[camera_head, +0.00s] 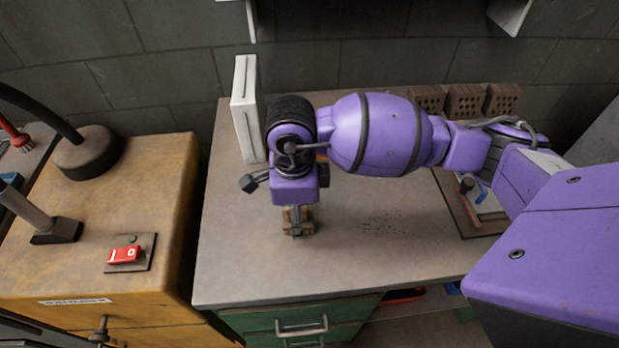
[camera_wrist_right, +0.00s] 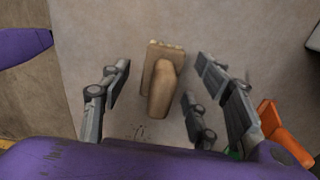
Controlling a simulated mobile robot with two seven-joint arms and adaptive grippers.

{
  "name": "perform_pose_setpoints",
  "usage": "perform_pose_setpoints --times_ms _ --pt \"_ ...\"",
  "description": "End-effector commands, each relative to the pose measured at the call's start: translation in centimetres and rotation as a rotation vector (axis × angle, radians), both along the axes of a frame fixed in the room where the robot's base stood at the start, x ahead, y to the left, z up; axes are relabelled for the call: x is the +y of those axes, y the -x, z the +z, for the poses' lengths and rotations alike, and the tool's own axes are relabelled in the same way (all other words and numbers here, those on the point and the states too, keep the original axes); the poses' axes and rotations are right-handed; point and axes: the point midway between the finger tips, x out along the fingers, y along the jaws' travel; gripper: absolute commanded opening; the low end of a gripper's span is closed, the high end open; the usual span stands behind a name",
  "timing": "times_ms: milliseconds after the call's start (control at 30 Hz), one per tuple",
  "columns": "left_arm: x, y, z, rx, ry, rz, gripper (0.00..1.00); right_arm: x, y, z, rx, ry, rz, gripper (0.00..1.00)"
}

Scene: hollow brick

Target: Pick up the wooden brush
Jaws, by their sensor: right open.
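The wooden brush (camera_wrist_right: 161,90) lies on the grey worktop (camera_head: 240,270), its rounded handle toward the bottom of the right wrist view and its wider bristle end toward the top. In the head view only part of the brush (camera_head: 306,222) shows below my purple right gripper (camera_head: 292,212), which hides the rest. My right gripper is open and above the brush. In the right wrist view its grey fingers stand on both sides of the brush with gaps. I cannot tell its exact height above the worktop. My left gripper is not in view.
A white upright block (camera_head: 246,108) stands at the worktop's back left. Several hollow bricks (camera_head: 463,101) sit at the back right. A tray with tools (camera_head: 470,205) lies to the right, partly behind my arm. An orange object (camera_wrist_right: 285,130) is right of the fingers. The front worktop is clear.

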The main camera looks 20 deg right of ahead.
Motion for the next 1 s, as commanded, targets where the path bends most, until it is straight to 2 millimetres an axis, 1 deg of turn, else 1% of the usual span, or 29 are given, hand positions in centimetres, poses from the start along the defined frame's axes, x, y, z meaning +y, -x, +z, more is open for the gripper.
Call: perform_pose_setpoints --times_ms 33,100,200,433,467,833,1000 --pt "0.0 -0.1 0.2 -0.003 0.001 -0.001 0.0 0.3 -0.1 -0.5 -0.003 -0.001 -0.001 0.56" --pt "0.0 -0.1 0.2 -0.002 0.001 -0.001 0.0 0.2 -0.1 -1.5 -0.001 -0.001 -0.002 0.56" --pt "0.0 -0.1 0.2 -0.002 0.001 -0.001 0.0 0.1 -0.1 -2.3 -0.002 -0.002 0.0 0.56" --pt "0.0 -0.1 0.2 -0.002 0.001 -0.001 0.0 0.1 -0.1 -2.5 -0.002 -0.002 0.0 0.56" --pt "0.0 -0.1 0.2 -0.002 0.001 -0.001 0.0 0.1 -0.1 -2.5 -0.002 -0.002 0.0 0.54" --pt "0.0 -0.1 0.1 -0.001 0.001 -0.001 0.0 0.1 -0.1 -2.5 -0.002 -0.002 -0.001 0.05" --pt "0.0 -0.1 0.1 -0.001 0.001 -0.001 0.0 0.1 -0.1 -2.4 -0.002 -0.002 -0.001 0.04"
